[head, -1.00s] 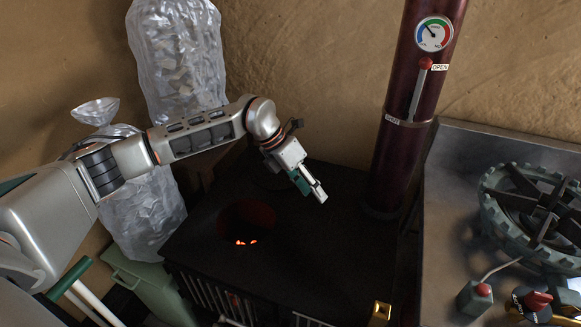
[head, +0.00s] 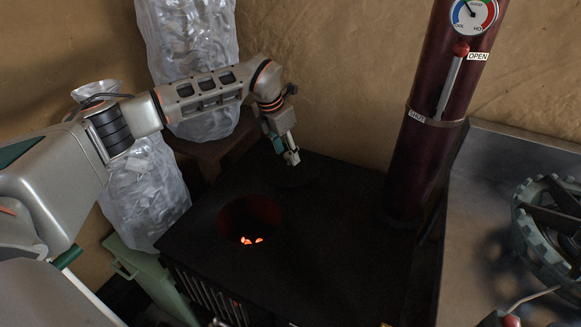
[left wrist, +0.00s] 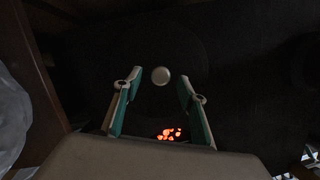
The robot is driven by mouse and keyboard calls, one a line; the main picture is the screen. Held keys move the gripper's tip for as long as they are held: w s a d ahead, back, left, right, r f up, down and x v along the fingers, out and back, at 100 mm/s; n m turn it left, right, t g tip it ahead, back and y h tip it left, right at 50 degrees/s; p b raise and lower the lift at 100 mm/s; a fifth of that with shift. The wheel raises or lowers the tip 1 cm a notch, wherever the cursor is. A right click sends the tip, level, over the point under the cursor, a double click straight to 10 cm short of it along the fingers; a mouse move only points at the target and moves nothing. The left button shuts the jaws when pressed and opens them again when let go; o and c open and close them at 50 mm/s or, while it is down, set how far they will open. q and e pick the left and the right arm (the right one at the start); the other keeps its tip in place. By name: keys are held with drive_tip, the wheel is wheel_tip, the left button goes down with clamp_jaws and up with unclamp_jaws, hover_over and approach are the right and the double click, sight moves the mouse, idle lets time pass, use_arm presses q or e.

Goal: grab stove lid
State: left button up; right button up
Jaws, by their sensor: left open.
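The stove lid (head: 298,176) is a dark, flat disc lying on the black stove top behind the open hole. It is hard to make out against the stove. In the left wrist view its pale round knob (left wrist: 160,76) shows between the fingertips. My left gripper (head: 291,158) is open, fingers pointing down over the lid; it also shows in the left wrist view (left wrist: 160,86). I cannot tell how far the fingertips are above the knob. My right gripper is not in view.
The stove's open hole (head: 250,219) shows glowing embers in front of the lid. A dark red flue pipe (head: 428,150) rises at the stove's right. A metal counter with a burner (head: 548,225) is further right. Clear wrapped bags (head: 145,190) stand at the left.

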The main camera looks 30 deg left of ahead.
sight(289, 161)
use_arm(q)
drive_tip(key=shift+x, duration=1.25)
drive_tip(key=shift+f, duration=0.25)
drive_tip(key=shift+r, duration=0.25)
clamp_jaws()
drive_tip(key=shift+r, duration=0.1)
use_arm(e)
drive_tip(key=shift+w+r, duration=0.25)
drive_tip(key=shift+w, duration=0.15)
use_arm(q)
drive_tip(key=shift+r, duration=0.1)
